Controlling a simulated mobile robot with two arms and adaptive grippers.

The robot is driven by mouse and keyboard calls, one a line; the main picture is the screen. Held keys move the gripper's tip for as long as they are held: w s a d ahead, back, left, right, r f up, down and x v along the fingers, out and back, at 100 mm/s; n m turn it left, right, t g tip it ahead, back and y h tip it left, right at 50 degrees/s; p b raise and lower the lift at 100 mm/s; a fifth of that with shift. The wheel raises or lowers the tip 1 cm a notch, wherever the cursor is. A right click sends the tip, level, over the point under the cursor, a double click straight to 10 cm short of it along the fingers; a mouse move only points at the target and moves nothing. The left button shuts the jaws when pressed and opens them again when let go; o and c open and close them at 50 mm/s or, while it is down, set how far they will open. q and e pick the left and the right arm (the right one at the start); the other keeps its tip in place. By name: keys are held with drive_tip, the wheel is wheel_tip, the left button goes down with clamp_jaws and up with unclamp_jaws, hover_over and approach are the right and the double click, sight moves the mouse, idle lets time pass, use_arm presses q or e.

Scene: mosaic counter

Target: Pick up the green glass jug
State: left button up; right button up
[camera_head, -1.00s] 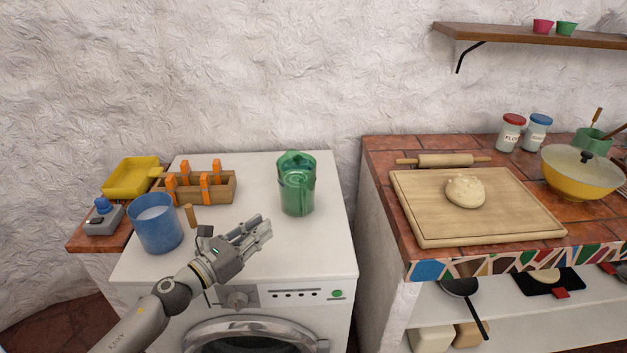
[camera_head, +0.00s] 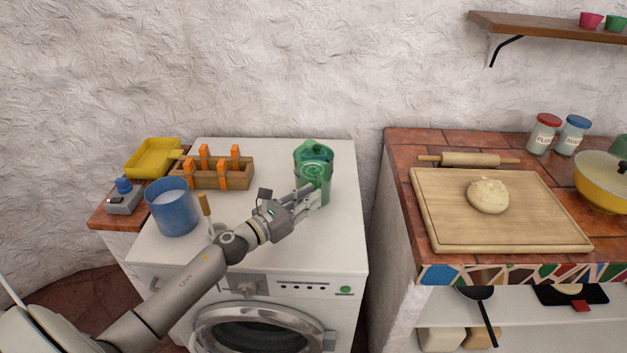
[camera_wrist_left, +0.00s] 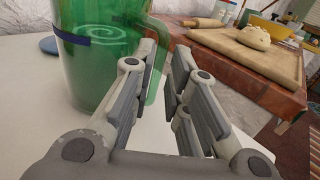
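The green glass jug (camera_head: 314,160) stands upright on the white washing machine top (camera_head: 240,240), with its handle towards the front right. In the left wrist view the jug (camera_wrist_left: 95,60) fills the upper left, its top out of view. My left gripper (camera_head: 311,192) is at the jug's front side, low beside the handle. In the left wrist view its fingers (camera_wrist_left: 160,62) are apart, and part of the handle shows between and beyond their tips. I cannot tell whether a finger touches it. My right gripper is not in view.
A blue container (camera_head: 172,208) and a wooden rack with orange-handled tools (camera_head: 228,176) stand left of the jug. A yellow tray (camera_head: 152,158) is further left. The right counter holds a board (camera_head: 450,220) with dough (camera_head: 488,195). A gap separates the counters.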

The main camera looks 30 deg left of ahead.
sight(315, 181)
use_arm(q)
drive_tip(key=shift+p+x, duration=0.35)
drive_tip(key=shift+x, duration=1.6)
clamp_jaws()
drive_tip(key=shift+w+a+r, duration=0.1)
drive_tip(key=shift+r, duration=0.1)
